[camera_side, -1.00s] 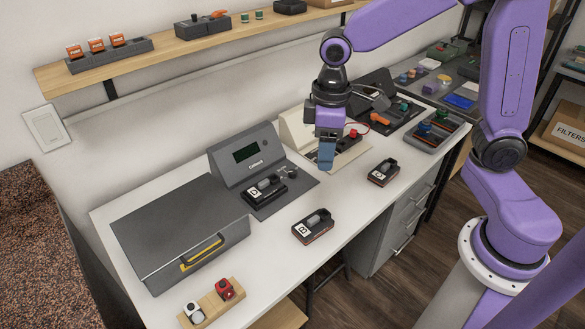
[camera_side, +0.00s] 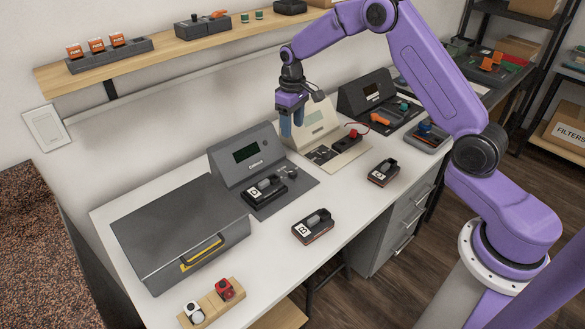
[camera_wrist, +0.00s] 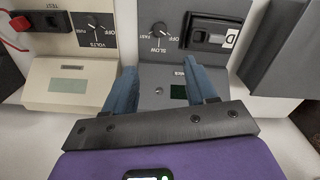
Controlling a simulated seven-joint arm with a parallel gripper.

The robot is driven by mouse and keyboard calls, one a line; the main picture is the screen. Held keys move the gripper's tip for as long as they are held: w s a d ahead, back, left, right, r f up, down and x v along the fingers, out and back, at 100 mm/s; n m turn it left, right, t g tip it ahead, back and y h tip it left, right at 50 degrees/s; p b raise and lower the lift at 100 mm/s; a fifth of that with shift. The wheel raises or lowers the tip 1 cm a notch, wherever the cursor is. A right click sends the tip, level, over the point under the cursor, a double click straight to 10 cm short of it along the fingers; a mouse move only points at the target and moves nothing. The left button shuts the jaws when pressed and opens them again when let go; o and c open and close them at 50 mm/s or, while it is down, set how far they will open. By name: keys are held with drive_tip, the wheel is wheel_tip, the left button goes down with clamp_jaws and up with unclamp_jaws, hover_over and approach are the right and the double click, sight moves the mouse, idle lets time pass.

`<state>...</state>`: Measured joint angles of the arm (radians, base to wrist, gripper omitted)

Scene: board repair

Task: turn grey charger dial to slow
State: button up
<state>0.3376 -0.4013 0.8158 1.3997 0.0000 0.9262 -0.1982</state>
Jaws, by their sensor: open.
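The grey charger (camera_side: 246,154) stands on the white bench against the wall, with a small screen and a battery marked D (camera_side: 265,188) in its bay. Its dial (camera_wrist: 158,30) shows in the wrist view with OFF, SLOW and FAST printed round it. Which word the knob points at is too small to tell. My gripper (camera_side: 292,125) is open and empty, raised near the right end of the charger's upright panel. In the wrist view its blue fingers (camera_wrist: 162,88) are spread over the charger's screen panel, apart from the dial.
A cream tester (camera_wrist: 75,85) with a VOLTS dial and a red clip stands right beside the charger. Batteries B (camera_side: 313,228) and C (camera_side: 382,173) lie on the bench front. A closed grey case (camera_side: 180,228) is at left. A wooden shelf (camera_side: 190,45) runs above.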

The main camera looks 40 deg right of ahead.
sight(292, 171)
wheel_tip(292, 171, down, 17)
drive_tip(key=shift+r, duration=0.15)
idle(0.4)
drive_tip(key=shift+c, duration=0.3)
clamp_jaws()
